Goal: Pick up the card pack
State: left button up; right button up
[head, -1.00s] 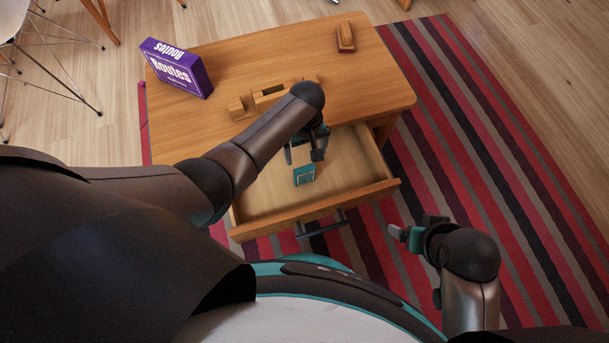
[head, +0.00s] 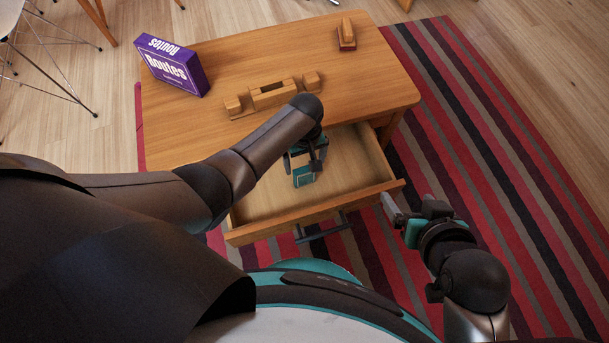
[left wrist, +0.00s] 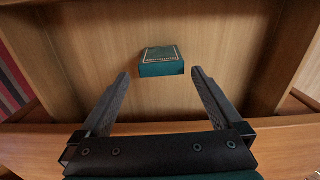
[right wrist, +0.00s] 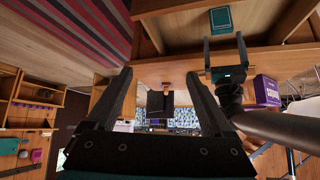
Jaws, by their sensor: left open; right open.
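The card pack (head: 304,178) is a small teal box with a light border, lying in the open drawer (head: 262,206). In the left wrist view the pack (left wrist: 161,62) lies ahead of the fingertips, roughly centred between them. My left gripper (head: 303,164) is over the drawer, open, partly covering the pack's far side in the head view. Its fingers (left wrist: 160,75) hold nothing. My right gripper (head: 391,212) is open and empty, outside the drawer's front right corner. The pack also shows at the top of the right wrist view (right wrist: 221,19).
The drawer belongs to a wooden table (head: 215,123). On top are a purple "Routes" box (head: 172,67), a wooden block holder (head: 271,94) and a small wooden item on a dark red base (head: 347,36). The drawer walls stand around the pack. A striped rug (head: 490,130) lies below.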

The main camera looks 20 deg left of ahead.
aim_at(305, 169)
pick_arm(q)
jog(key=shift+s+f+b, duration=0.1)
jog(key=shift+f+b, duration=0.3)
jog(key=shift+f, duration=0.15)
jog(key=shift+f+b, duration=0.85)
jog(key=shift+f, duration=0.1)
jog(key=shift+f+b, duration=0.3)
jog(key=shift+f, duration=0.05)
pick_arm(e)
jog(key=w+a+r+t+y, duration=0.2)
jog(key=a+t+y, duration=0.1)
jog(key=a+t, duration=0.2)
jog(key=shift+a+t, duration=0.3)
jog(key=shift+a, duration=0.15)
pick_arm(q)
jog(key=shift+c, duration=0.4)
jog(key=c, duration=1.2)
